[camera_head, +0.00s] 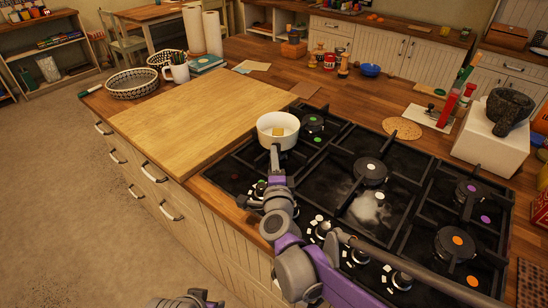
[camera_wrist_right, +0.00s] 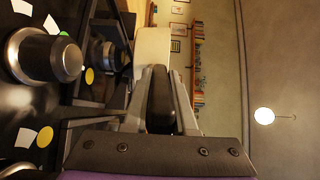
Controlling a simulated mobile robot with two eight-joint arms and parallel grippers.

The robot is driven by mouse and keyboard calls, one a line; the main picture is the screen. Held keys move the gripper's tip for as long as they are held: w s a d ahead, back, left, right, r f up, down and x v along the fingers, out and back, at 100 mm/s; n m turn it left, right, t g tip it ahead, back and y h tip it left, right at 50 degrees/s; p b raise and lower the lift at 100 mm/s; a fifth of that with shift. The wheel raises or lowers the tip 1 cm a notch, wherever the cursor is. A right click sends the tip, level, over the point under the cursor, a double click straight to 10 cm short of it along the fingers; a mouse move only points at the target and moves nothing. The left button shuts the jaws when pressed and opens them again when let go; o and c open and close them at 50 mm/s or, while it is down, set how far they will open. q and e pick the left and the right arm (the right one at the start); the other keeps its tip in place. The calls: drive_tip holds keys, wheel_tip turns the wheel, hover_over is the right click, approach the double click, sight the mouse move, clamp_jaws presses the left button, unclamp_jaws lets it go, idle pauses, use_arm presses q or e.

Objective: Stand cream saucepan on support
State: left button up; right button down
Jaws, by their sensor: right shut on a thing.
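The cream saucepan (camera_head: 265,141) is upright at the left back of the black hob (camera_head: 410,165), beside the burner with the green mark (camera_head: 312,122). A small yellowish piece (camera_head: 278,132) shows inside it. My right gripper (camera_head: 275,158) is shut on the saucepan's handle, on the near side of the pan. In the right wrist view the dark handle (camera_wrist_right: 160,100) lies between the fingers, and part of the pale pan (camera_wrist_right: 152,45) shows beyond. I cannot tell whether the pan's base touches the grate. My left gripper's fingers do not show.
A large wooden board (camera_head: 200,125) lies left of the hob. Other burners carry white (camera_head: 370,168), purple (camera_head: 471,188) and orange (camera_head: 457,240) marks. Knobs (camera_head: 402,280) line the hob's front. A mortar (camera_head: 510,108) stands on a white block (camera_head: 490,145) at right.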

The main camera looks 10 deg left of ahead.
drive_tip(key=shift+f+b, duration=0.55)
drive_tip(key=shift+f, duration=0.15)
idle(1.0)
drive_tip(key=c, duration=0.6)
unclamp_jaws()
drive_tip(key=shift+c, duration=0.2)
drive_tip(key=shift+s, duration=0.15)
drive_tip(key=s, duration=0.3)
drive_tip(key=s+d, duration=0.1)
drive_tip(key=s, duration=0.6)
drive_tip(key=shift+s+d, duration=0.25)
drive_tip(key=shift+d, duration=0.1)
